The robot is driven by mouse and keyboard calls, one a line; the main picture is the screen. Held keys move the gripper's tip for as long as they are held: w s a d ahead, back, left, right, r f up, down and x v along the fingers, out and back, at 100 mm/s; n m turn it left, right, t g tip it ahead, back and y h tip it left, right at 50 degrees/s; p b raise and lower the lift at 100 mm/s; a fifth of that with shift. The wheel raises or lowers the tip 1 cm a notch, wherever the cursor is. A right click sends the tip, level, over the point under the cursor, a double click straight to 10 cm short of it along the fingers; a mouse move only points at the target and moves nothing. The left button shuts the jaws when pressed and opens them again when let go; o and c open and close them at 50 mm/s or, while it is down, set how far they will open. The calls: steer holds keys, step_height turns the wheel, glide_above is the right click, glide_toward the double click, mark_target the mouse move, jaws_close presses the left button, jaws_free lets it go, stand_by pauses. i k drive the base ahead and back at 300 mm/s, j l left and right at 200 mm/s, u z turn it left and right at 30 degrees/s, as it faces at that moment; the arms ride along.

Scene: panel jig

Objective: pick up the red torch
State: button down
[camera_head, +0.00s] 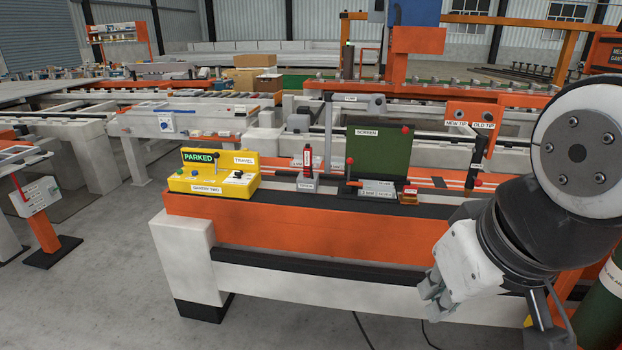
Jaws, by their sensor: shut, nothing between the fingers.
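A small upright red object with a dark top, which looks like the red torch (307,157), stands in a small grey holder (306,183) near the middle of the bench. My gripper (432,297) is at the lower right, in front of the bench's front face and below its top. Its fingers are shut and empty. It is apart from the torch, well to the right of it and lower in the picture. The torch's lower end is hidden in the holder.
The orange bench (290,226) carries a yellow control box (212,178) on the left. Right of the torch stand a lever with a red knob (349,161) and a dark green screen (378,150). An orange tip panel (472,113) rises at the right.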

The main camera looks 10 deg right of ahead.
mark_target(307, 150)
steer(key=i+u, duration=0.35)
steer(key=i, duration=0.15)
steer(key=i+l+u, duration=0.3)
steer(key=i, duration=0.15)
steer(key=i+l+u, duration=0.2)
steer(key=i+u, duration=0.15)
steer(key=i, duration=0.1)
